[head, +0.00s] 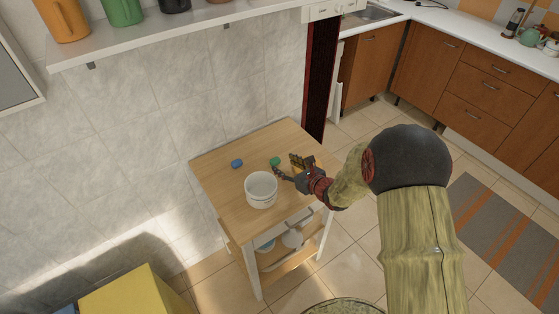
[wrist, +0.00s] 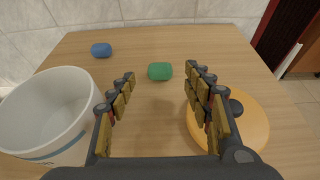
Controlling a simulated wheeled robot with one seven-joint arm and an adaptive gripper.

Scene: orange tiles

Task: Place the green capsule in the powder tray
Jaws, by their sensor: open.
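The green capsule (head: 275,161) lies on the small wooden table (head: 225,160). In the wrist view the green capsule (wrist: 160,71) is a little beyond my fingertips, roughly centred between them and not gripped. My gripper (head: 283,170) is low over the table, close to the capsule. In the wrist view my gripper (wrist: 161,82) is open and empty, its two fingers spread apart. I cannot make out a powder tray with certainty in either view.
A blue capsule (wrist: 101,50) lies left of the green one. A white container (wrist: 45,112) stands left of my gripper. An orange round item (wrist: 255,120) with a dark knob lies under the right finger. A shelf with mugs (head: 190,30) hangs above.

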